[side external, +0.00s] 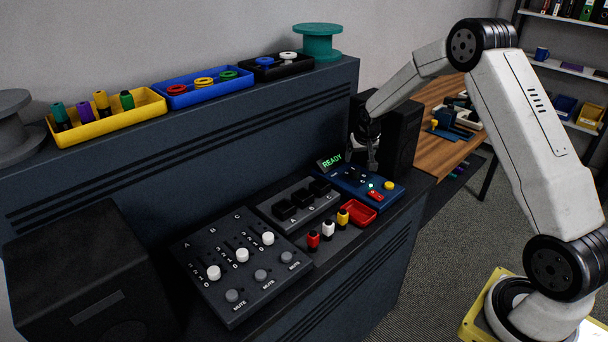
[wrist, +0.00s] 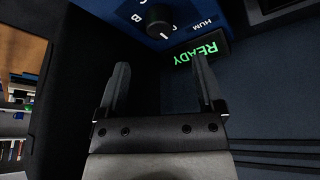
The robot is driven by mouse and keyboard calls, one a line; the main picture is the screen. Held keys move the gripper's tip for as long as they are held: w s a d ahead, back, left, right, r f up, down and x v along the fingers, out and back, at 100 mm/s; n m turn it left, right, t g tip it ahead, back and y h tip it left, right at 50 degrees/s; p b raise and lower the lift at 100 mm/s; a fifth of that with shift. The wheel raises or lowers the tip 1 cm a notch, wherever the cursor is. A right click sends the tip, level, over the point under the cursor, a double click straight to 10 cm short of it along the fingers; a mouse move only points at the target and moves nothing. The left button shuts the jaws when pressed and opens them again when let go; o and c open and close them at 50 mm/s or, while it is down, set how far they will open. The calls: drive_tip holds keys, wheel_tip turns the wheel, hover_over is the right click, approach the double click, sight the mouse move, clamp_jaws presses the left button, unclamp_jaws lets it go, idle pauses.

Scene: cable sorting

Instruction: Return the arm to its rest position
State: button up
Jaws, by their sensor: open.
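My white arm reaches in from the right in the side external view. My gripper (side external: 372,163) hangs near the back of a blue panel (side external: 352,187), in front of a black speaker box. In the wrist view my gripper (wrist: 163,88) shows two separated fingers with nothing between them. Beyond the fingers are a black knob (wrist: 159,22) on the blue panel and a display (wrist: 202,52) lit green with READY. Whether the fingertips touch the panel I cannot tell, but they hold nothing.
A mixer (side external: 240,265) with white sliders, a grey switch block (side external: 298,207), red, white and yellow plugs (side external: 328,230) and a red tray (side external: 360,213) cover the desk. A raised shelf behind holds yellow (side external: 107,117) and blue (side external: 203,90) trays. Open air lies above the desk.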

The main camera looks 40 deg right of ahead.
drive_tip(key=shift+a, duration=0.15)
drive_tip(key=s+a+r+n+y, duration=0.1)
drive_tip(key=s+a+r+n, duration=0.1)
drive_tip(key=s+a, duration=1)
drive_tip(key=s+a+r+n+g+y, duration=0.1)
drive_tip(key=s+a+r+n, duration=0.2)
drive_tip(key=s+a, duration=0.8)
drive_tip(key=shift+s+a+n+y, duration=0.4)
drive_tip(key=shift+a+n, duration=0.15)
drive_tip(key=shift+n, duration=0.15)
